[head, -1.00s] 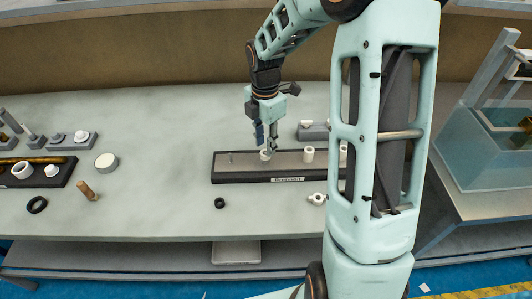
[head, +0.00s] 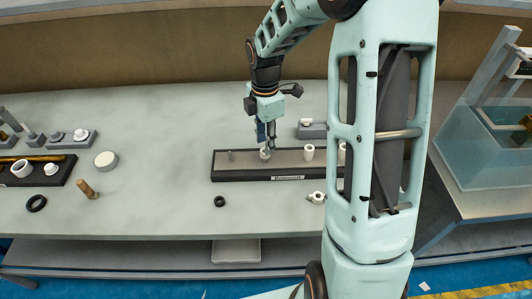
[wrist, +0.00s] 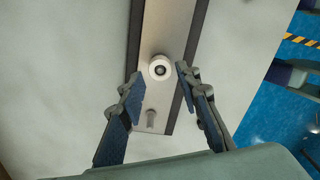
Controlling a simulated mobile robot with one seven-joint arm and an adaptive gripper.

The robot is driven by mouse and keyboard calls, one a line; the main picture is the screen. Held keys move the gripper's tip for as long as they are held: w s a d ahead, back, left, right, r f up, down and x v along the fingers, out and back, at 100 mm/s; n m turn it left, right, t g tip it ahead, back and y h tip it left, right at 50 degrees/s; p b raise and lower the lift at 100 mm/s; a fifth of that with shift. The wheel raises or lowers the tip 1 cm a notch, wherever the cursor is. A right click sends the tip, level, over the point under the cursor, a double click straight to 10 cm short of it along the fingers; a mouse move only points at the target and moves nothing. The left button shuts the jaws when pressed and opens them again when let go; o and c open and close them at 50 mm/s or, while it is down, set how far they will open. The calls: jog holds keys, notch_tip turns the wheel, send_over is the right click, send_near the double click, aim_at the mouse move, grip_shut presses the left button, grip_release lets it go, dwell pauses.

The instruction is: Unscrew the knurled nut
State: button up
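A white round piece with a dark centre (wrist: 160,67), which looks like the knurled nut, stands on the grey top of a long dark-edged fixture. It also shows in the head view (head: 265,154), partly hidden by my fingers. My gripper (head: 267,143) is directly above it, pointing down. In the wrist view my gripper (wrist: 158,76) is open, with one blue-padded finger on each side of the white piece. The fingers appear apart from it. The knurling is too small to make out.
The fixture (head: 240,176) also holds a thin peg (head: 231,156) and a white cylinder (head: 309,152). A black ring (head: 219,201) and a white winged part (head: 316,197) lie in front. A grey block (head: 311,130) stands behind.

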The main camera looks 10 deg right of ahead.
jog(key=m+b, duration=0.1)
jog(key=m, duration=0.5)
jog(key=shift+m, duration=0.4)
jog(key=m, duration=0.6)
jog(key=shift+b, duration=0.35)
jog(key=m, duration=1.2)
jog(key=shift+m, duration=0.3)
jog(key=shift+f, duration=0.1)
jog(key=shift+f+b, duration=0.85)
jog(key=shift+f, duration=0.6)
